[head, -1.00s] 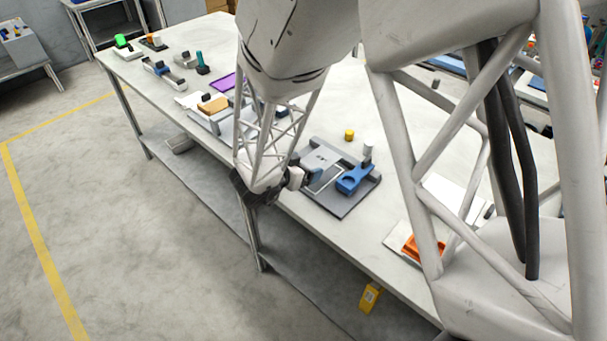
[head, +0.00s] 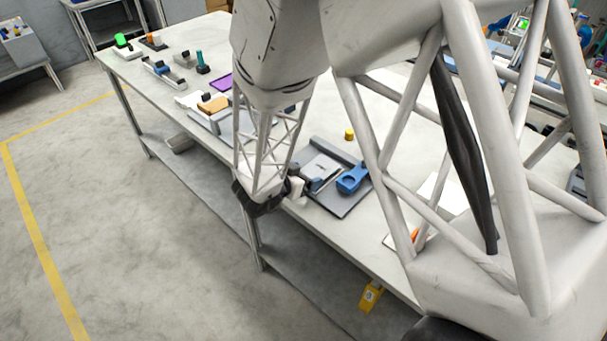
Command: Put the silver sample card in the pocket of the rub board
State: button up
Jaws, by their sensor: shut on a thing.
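The rub board (head: 344,208) is a dark grey plate near the front edge of the table. A pale silver card (head: 320,167) lies flat over the left part of the board, with a small dark mark on it. My gripper (head: 314,184) is low at the board's front left, its fingers at the near edge of the card. It is shut, apparently on the card, though the contact itself is too small to see clearly. A blue piece with a round ring (head: 352,180) is on the right part of the board. The pocket is not clearly visible; the card appears to cover that area.
A small yellow cylinder (head: 349,134) stands behind the board. A tan block (head: 214,104) on a grey fixture and a purple tray (head: 224,82) are to the left. A white sheet (head: 440,193) lies right, partly behind my arm.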

jog(key=shift+f, duration=0.3)
jog(key=o, duration=0.8)
jog(key=shift+r, duration=0.1)
jog(key=shift+r, duration=0.4)
jog(key=shift+s+a+r, duration=0.1)
jog(key=shift+s+r, duration=0.05)
jog(key=shift+v, duration=5.85)
